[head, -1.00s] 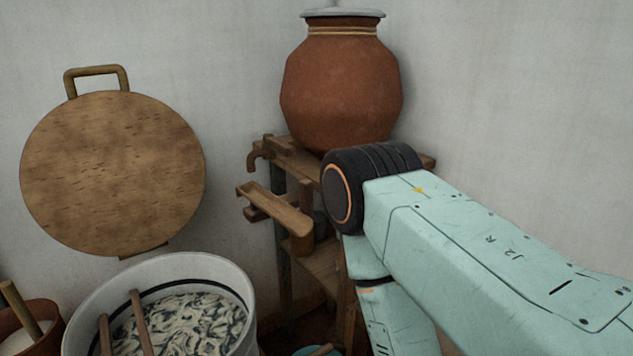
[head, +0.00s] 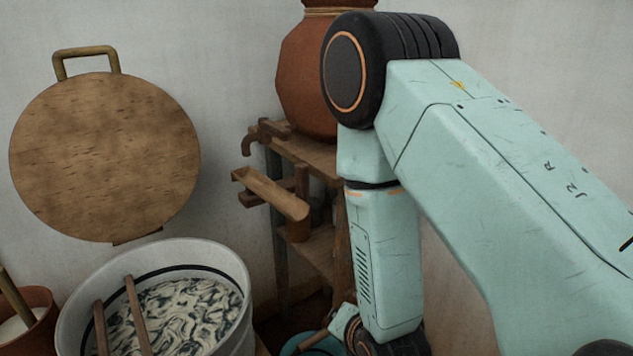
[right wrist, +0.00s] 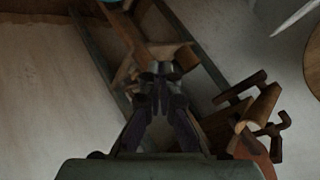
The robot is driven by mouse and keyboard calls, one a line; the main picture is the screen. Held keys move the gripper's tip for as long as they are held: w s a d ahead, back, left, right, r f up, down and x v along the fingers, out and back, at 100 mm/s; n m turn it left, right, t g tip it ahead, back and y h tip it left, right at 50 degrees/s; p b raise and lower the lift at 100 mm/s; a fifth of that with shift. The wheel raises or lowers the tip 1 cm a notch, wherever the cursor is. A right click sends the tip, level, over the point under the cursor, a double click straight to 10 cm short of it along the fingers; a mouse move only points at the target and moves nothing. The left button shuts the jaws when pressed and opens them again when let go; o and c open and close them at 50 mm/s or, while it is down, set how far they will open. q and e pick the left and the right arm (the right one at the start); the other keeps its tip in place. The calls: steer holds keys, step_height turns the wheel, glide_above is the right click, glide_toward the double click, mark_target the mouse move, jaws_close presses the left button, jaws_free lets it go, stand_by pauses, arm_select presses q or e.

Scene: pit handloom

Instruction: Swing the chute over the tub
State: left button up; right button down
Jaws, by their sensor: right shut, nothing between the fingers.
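The tub (head: 225,262) is white with a dark band inside and holds marbled dark-and-pale stuff. It stands lower left of the chute. My right arm hangs down in front of the stand, right of the chute; its fingertips do not show clearly in the head view. In the right wrist view, my right gripper (right wrist: 160,85) is shut and empty, in front of wooden parts; I cannot tell whether it touches them. My left gripper is not in view.
A large clay pot (head: 308,85) stands on the wooden stand (head: 325,155). A hooked wooden piece (head: 247,142) juts out above the chute. A round wooden board (head: 105,155) is by the wall. A blue-green basin (head: 300,343) is below the stand. Two sticks cross the tub.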

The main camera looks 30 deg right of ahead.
steer(key=w+d+r+m+t+h, duration=0.1)
steer(key=w+r+m+t, duration=0.2)
steer(key=r, duration=0.7)
steer(key=w+d+r+m+t+h, duration=0.1)
steer(key=w+r+m+t, duration=0.3)
steer(key=r, duration=0.6)
steer(key=w+m, duration=0.2)
steer(key=shift+w+d+r+m+t+h+b, duration=0.15)
steer(key=shift+d+r+m+t+h+b, duration=0.15)
steer(key=shift+d+r+h, duration=0.1)
steer(key=b+x, duration=0.1)
steer(key=x, duration=0.9)
steer(key=shift+a, duration=0.1)
